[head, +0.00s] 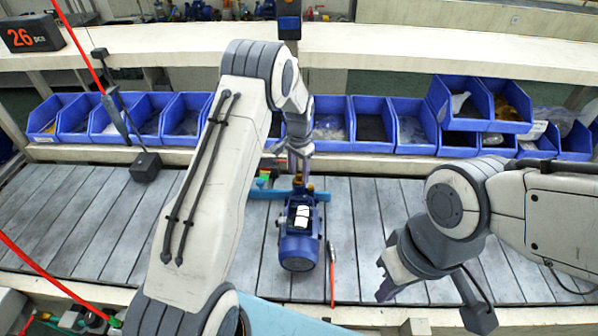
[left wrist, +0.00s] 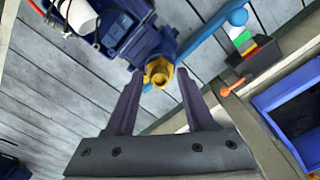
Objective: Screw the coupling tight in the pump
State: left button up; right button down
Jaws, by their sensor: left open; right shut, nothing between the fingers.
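The blue pump (head: 300,250) lies on the grey slatted table, in the middle of the head view. It also shows at the upper left of the left wrist view (left wrist: 122,25). The brass coupling (left wrist: 158,72) sits at the pump's end, with a round opening towards the wrist camera. In the head view it is small and partly hidden by my left gripper (head: 297,172). In the left wrist view the open fingers (left wrist: 158,80) are on either side of the coupling, and I cannot tell whether they touch it. My right gripper (head: 385,283) is shut and empty, right of the pump.
A blue bar (head: 262,193) lies across behind the pump. Blue bins (head: 372,128) line the back shelf. A black block with a stand (head: 146,167) is at the left.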

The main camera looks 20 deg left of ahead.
pick_arm(q)
grip_shut()
jog(key=shift+m, duration=1.8)
jog(key=shift+m, duration=0.3)
jog(key=shift+c, duration=1.5)
grip_release()
jog(key=shift+m, duration=0.4)
jog(key=o, duration=0.3)
